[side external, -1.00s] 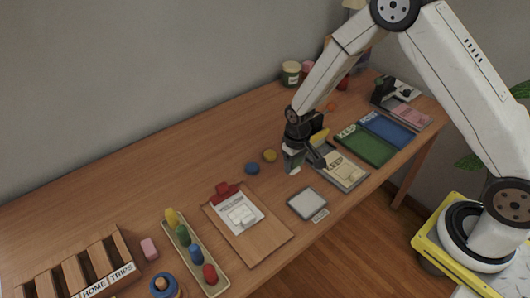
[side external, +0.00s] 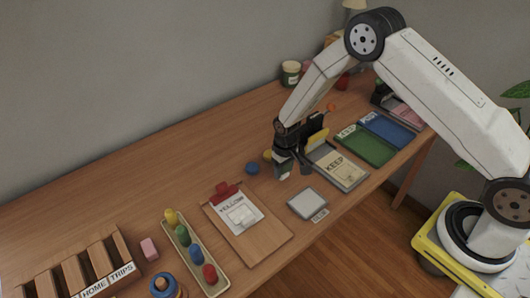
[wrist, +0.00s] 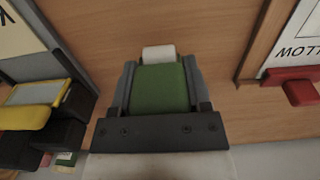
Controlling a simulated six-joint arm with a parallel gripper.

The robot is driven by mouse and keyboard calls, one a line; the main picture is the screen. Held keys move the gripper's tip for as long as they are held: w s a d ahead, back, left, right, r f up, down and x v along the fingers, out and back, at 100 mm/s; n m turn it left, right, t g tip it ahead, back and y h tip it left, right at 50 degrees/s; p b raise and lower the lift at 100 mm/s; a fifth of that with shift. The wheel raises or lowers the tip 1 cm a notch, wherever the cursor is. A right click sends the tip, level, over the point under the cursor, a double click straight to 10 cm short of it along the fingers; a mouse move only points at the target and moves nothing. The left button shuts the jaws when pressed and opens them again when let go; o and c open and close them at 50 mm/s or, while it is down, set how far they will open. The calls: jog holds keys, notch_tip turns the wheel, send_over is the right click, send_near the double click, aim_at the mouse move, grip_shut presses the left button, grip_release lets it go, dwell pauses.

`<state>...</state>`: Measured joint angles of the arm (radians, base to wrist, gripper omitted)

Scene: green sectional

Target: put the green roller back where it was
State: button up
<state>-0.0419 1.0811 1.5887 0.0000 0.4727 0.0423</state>
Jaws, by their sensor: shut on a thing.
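My gripper (side external: 292,170) is shut on the green roller (wrist: 160,90), a green block with a white end between the two grey fingers in the wrist view. In the side external view it is low over the table, left of the grey KEEP tray (side external: 350,181) and close to the yellow disc (side external: 267,155). The roller is mostly hidden there by my fingers, and I cannot tell whether it touches the table.
A yellow-and-black item (wrist: 25,117) stands close on the left in the wrist view. A blue disc (side external: 252,168), a clipboard (side external: 262,239) with a red clip, a grey square pad (side external: 307,203), and a tray of coloured pegs (side external: 218,289) are nearby. Green (side external: 372,150) and blue trays lie behind.

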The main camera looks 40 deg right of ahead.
jog(key=shift+f, duration=1)
jog(key=shift+f, duration=0.15)
jog(key=o, duration=1.3)
notch_tip(320, 180, up, 12)
jog(key=shift+r, duration=0.1)
jog(key=shift+r, duration=0.15)
